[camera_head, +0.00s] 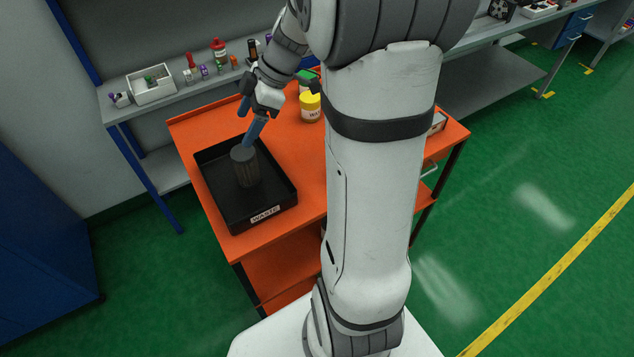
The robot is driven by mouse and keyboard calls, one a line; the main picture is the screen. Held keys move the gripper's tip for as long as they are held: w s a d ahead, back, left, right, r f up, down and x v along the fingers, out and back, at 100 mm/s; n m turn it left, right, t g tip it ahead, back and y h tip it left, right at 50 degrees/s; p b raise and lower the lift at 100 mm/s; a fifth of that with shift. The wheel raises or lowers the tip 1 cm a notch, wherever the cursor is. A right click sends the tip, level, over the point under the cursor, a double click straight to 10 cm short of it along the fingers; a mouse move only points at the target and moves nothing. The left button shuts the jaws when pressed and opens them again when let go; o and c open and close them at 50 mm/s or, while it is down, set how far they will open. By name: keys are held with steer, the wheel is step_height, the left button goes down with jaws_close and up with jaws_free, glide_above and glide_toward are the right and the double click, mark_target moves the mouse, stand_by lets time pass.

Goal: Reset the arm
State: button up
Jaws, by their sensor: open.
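My gripper (249,127) is open, with its blue fingers over the back edge of the black tray labelled WASTE (219,210). A dark grey cylinder (246,170) stands upright in the tray. One blue fingertip overlaps the top of the cylinder in the picture; I cannot tell whether they touch. My arm reaches over the orange cart (193,126) from the right, and its large white link hides much of the cart's right side.
A yellow-lidded jar (310,107) and a green-topped item (306,77) stand on the cart close to my wrist. Behind, a grey bench (118,110) carries a white bin (151,92) and several small bottles. Open green floor lies to the right.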

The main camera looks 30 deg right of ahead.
steer(key=shift+v, duration=0.9)
